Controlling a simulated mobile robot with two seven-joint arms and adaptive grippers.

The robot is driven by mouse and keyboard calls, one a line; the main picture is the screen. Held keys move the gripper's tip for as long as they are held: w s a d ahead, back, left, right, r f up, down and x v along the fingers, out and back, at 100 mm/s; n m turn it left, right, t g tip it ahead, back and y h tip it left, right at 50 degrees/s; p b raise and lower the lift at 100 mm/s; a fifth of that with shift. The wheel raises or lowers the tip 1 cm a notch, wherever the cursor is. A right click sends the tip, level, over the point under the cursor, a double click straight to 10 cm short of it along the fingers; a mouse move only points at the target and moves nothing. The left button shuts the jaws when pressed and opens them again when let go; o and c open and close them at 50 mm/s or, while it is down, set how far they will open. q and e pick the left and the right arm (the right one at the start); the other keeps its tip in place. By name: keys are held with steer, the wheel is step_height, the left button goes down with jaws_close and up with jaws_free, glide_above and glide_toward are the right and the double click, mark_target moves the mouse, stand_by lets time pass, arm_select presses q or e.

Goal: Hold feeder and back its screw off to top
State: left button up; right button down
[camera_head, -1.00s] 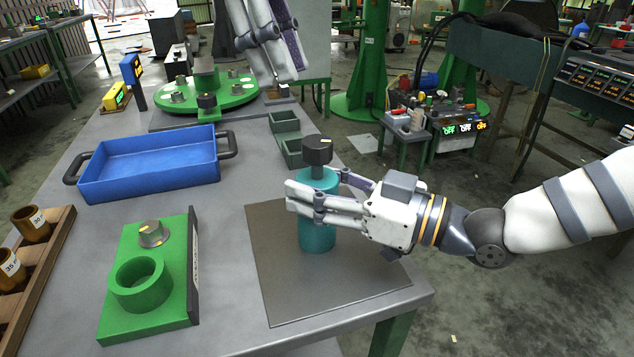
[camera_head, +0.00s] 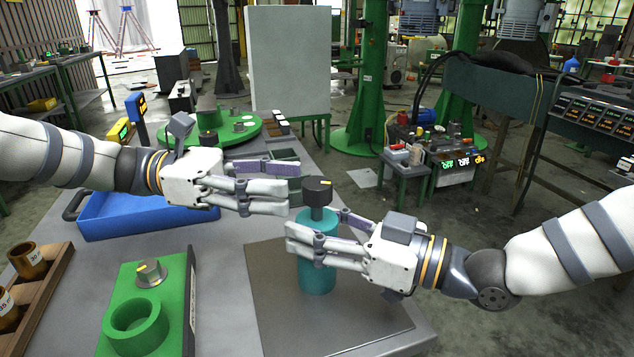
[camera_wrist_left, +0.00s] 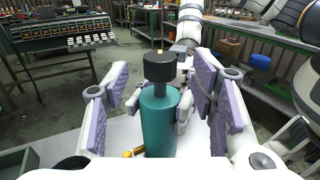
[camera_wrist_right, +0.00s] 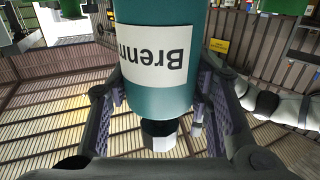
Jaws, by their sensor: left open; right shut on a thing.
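The feeder is a teal cylinder (camera_head: 317,268) at the grey mat (camera_head: 270,275), upright, with its black screw knob (camera_head: 317,188) on top. My right gripper (camera_head: 312,232) is shut around the feeder's body from the right. Its white label shows upside down in the right wrist view (camera_wrist_right: 160,55), with the knob below (camera_wrist_right: 159,134). My left gripper (camera_head: 292,182) is open, coming from the left at knob height. In the left wrist view the knob (camera_wrist_left: 159,67) and feeder (camera_wrist_left: 158,122) stand ahead between the open fingers, and I see no contact.
A green fixture with a ring holder (camera_head: 137,325) and a small knob stands front left. A blue tray (camera_head: 130,225) lies behind it, partly hidden by my left arm. A green turntable (camera_head: 235,130) is at the back. A wooden rack (camera_head: 50,280) with brown cups is far left.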

mark_target(316, 182)
arm_select(q)
steer(key=d, duration=0.5)
steer(key=shift+s+d, duration=0.2)
steer(key=shift+s, duration=0.2)
steer(key=c, duration=1.2)
steer(key=shift+n+t, duration=1.5)
steer(key=shift+t, duration=0.9)
steer(key=o, duration=1.2)
